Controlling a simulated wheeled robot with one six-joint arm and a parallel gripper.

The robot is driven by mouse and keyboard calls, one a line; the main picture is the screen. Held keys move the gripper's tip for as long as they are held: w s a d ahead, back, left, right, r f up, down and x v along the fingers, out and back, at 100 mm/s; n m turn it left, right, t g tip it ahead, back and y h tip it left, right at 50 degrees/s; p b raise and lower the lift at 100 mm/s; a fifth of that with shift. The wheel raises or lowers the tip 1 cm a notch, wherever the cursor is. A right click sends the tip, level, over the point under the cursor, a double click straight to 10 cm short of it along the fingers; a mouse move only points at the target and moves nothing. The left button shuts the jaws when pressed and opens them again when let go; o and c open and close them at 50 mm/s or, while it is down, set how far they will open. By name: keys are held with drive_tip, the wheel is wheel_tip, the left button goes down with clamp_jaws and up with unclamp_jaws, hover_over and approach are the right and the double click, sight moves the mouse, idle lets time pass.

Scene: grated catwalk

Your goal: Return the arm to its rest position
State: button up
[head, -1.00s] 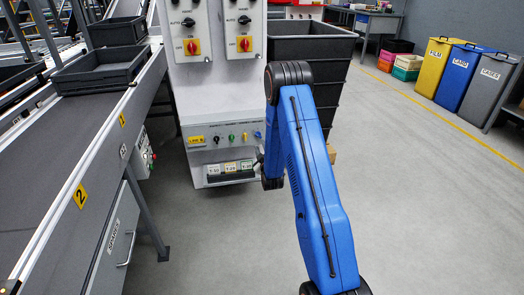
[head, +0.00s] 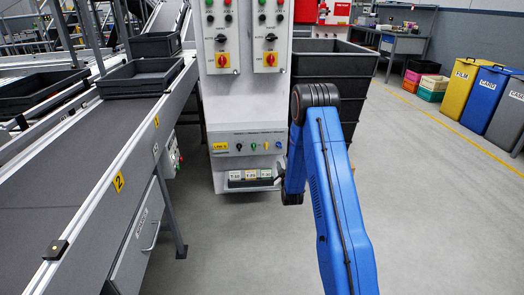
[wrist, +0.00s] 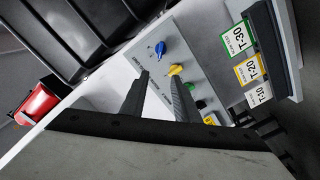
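My blue arm (head: 340,200) rises from the bottom of the head view to a black elbow, then folds down beyond it toward the control cabinet (head: 228,112). Beyond the fingers is the cabinet's lower panel, with a blue knob (wrist: 160,47) and a yellow knob (wrist: 176,69). A holder with cards (wrist: 238,38) marked T-30, T-20 and T-10 is to their right.
A conveyor (head: 75,190) with grey trays (head: 145,76) runs along the left. A tall dark bin (head: 365,75) stands behind my elbow. Yellow, blue and grey bins (head: 484,95) line the right wall. The grey floor (head: 430,210) at right is clear.

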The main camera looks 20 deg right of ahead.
drive_tip(key=shift+r, duration=0.1)
drive_tip(key=s+a+r+m+g+y, duration=0.1)
drive_tip(key=s+a+r+g, duration=0.1)
drive_tip(key=s+a+r, duration=0.35)
drive_tip(key=s+a+r+m+g+y, duration=0.1)
drive_tip(key=s+a+r+g, duration=0.15)
drive_tip(key=s+r, duration=0.55)
drive_tip(key=s+a+r+m+g+y, duration=0.1)
drive_tip(key=s+a+r+y, duration=0.3)
drive_tip(key=r, duration=0.6)
drive_tip(key=s+a+r+m+g, duration=0.1)
drive_tip(key=s+a+g, duration=0.1)
drive_tip(key=s, duration=1.2)
drive_tip(key=s+a+r+m+g, duration=0.1)
drive_tip(key=s+a, duration=0.3)
drive_tip(key=s, duration=1)
drive_tip(key=s+a+r+m+g+h, duration=0.1)
drive_tip(key=s+a+r+g, duration=0.1)
drive_tip(key=s, duration=1.2)
drive_tip(key=shift+a+g, duration=0.65)
drive_tip(key=shift+g, duration=0.4)
